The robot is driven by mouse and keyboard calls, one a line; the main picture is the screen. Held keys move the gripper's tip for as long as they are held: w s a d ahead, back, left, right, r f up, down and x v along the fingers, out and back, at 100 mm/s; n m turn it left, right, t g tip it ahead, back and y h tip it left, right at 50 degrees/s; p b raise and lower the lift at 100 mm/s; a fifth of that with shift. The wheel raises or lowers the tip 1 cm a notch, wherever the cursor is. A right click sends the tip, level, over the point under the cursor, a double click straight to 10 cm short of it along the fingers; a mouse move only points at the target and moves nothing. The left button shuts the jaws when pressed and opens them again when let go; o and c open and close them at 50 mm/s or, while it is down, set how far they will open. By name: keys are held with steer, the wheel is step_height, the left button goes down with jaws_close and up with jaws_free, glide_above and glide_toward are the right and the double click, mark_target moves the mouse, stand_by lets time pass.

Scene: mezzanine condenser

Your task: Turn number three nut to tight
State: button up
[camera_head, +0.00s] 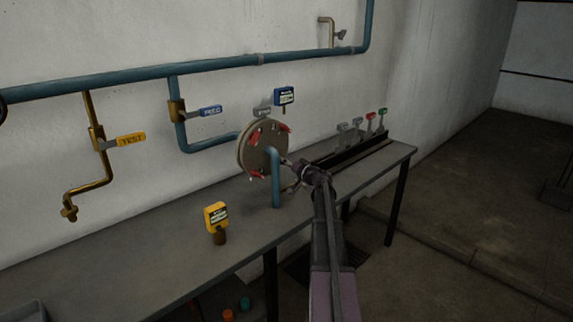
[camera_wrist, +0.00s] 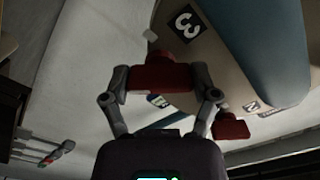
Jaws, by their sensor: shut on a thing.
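A round tan flange (camera_head: 247,152) stands at the back of the bench, with red nuts around its rim and a blue pipe (camera_head: 276,180) in front. My gripper (camera_head: 291,166) is at the flange's right side. In the wrist view my gripper (camera_wrist: 163,82) is shut on a red nut (camera_wrist: 160,72), one finger on each side of it. The label "3" (camera_wrist: 186,23) is on the flange face beside this nut. Another red nut (camera_wrist: 231,127) is to the right, near a label "2" (camera_wrist: 249,107). The held nut is hidden by my gripper in the head view.
A yellow gauge (camera_head: 216,215) stands on the bench (camera_head: 130,258). A blue gauge (camera_head: 284,96) is above the flange. A yellow TEST handle (camera_head: 131,138) and blue FEED handle (camera_head: 210,111) are on wall pipes. A rack (camera_head: 350,150) with several coloured handles is right of the flange.

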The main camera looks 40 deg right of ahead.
steer(key=m, duration=0.7)
steer(key=shift+m, duration=0.4)
steer(key=m, duration=0.3)
steer(key=shift+w+m, duration=0.1)
steer(key=shift+m, duration=0.2)
steer(key=m, duration=0.4)
steer(key=shift+m, duration=0.3)
steer(key=o, duration=1)
